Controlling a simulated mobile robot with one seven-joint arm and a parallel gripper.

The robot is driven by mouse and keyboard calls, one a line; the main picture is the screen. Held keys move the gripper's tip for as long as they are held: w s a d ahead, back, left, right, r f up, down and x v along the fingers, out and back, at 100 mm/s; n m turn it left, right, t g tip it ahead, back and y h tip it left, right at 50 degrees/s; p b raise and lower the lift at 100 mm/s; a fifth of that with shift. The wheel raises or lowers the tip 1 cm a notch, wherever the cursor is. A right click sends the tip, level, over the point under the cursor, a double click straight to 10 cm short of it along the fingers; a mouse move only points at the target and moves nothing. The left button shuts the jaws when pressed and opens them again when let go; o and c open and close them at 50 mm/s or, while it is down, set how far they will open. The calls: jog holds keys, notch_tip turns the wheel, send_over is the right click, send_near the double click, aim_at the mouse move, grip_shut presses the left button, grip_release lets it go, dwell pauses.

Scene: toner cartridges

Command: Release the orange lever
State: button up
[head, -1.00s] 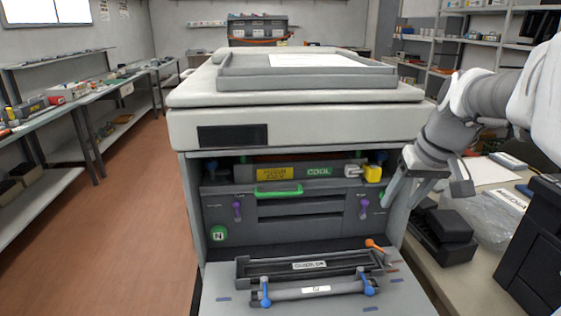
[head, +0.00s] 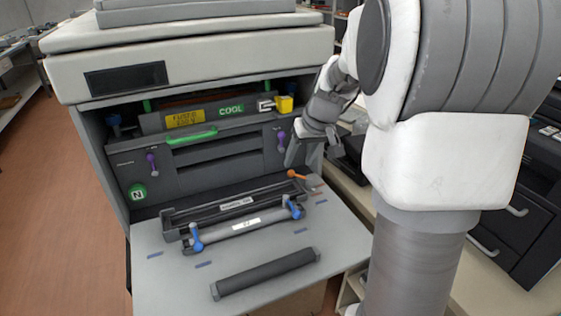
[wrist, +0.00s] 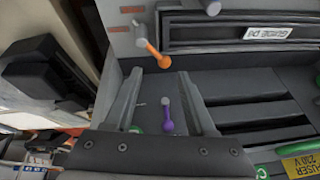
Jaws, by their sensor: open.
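The orange lever (head: 298,175) sits at the right end of the guide unit on the lowered grey door. In the wrist view the orange lever (wrist: 155,52) points from its grey pivot toward my fingertips. My gripper (head: 296,158) is open, pointing down just above and behind the lever at the printer's right side. In the wrist view my gripper (wrist: 160,80) has its two fingers apart. The lever's tip lies close to the gap between the fingertips, and I cannot tell whether it touches. A purple lever (wrist: 167,118) shows behind, between the fingers.
The open door (head: 170,275) carries the guide unit (head: 205,206), a roller with blue levers (head: 245,225) and a loose dark roller (head: 265,272). Printer panels and the right side wall are close to my gripper. A side table (head: 475,235) stands right.

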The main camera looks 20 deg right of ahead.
jog(key=shift+x, duration=2.05)
